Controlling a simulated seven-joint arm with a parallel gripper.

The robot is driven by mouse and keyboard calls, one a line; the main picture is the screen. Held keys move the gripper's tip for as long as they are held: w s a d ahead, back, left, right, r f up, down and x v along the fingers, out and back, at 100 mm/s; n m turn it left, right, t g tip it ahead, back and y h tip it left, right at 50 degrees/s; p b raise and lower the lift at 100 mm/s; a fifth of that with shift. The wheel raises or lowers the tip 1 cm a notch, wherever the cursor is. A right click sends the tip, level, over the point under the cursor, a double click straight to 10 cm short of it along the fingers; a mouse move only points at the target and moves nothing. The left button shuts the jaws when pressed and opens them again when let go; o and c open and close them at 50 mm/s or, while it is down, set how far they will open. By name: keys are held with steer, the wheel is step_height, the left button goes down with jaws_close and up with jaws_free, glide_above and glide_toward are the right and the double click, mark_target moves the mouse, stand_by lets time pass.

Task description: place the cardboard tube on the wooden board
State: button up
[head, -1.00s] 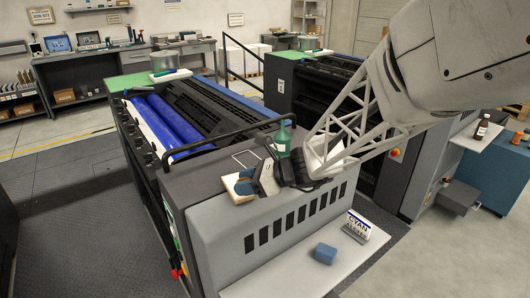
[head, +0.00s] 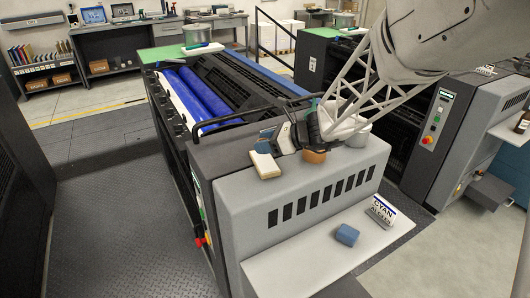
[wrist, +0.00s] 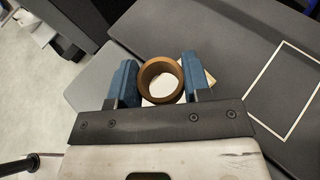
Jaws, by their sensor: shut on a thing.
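The cardboard tube (wrist: 161,80) is a short brown ring, seen nearly end-on in the wrist view. My gripper (wrist: 157,82) is shut on it, with one blue finger on each side. The wooden board (head: 265,165) is a small pale slab on the dark machine top. In the wrist view, parts of the board (wrist: 210,78) show behind the tube, which hides the rest. In the head view, my gripper (head: 266,138) is just above and behind the board; the tube is hard to make out there. I cannot tell whether the tube touches the board.
A brown round thing (head: 314,156) and a pale tub (head: 350,131) stand right of the board. A white square outline (wrist: 281,90) marks the machine top. A blue block (head: 347,235) and a CYAN label (head: 381,212) are on the lower shelf.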

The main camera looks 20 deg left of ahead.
mark_target(265, 161)
steer(key=shift+f, duration=1.75)
steer(key=shift+f, duration=0.15)
steer(key=o, duration=0.9)
steer(key=shift+d+r, duration=0.15)
steer(key=shift+r, duration=0.05)
steer(key=shift+v, duration=5.9)
